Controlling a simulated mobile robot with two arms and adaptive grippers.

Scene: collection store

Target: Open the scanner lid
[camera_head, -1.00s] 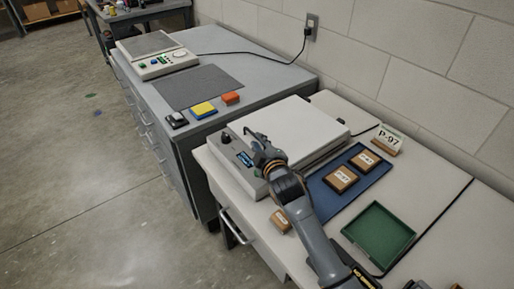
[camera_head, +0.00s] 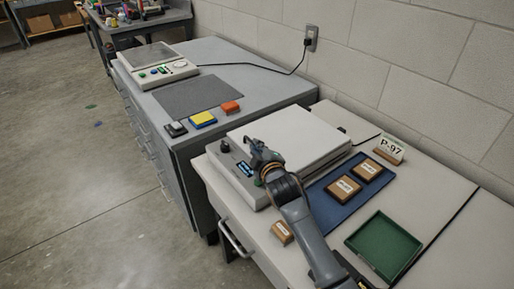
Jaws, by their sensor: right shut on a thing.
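The scanner (camera_head: 240,186) is a light grey box with a dark knob and a small lit display on its front left part. Its white lid (camera_head: 300,133) lies flat or nearly flat over it; I cannot tell if it is raised at all. My right gripper (camera_head: 256,150) is at the lid's front left edge, above the control panel, and is shut on the lid's edge. The fingertips are small and partly hidden by my own wrist. My left gripper is not in view.
A blue mat (camera_head: 325,205) with two labelled wooden boxes lies right of the scanner. A green tray (camera_head: 383,246), a P-97 card (camera_head: 390,149) and a small wooden block (camera_head: 282,232) are nearby.

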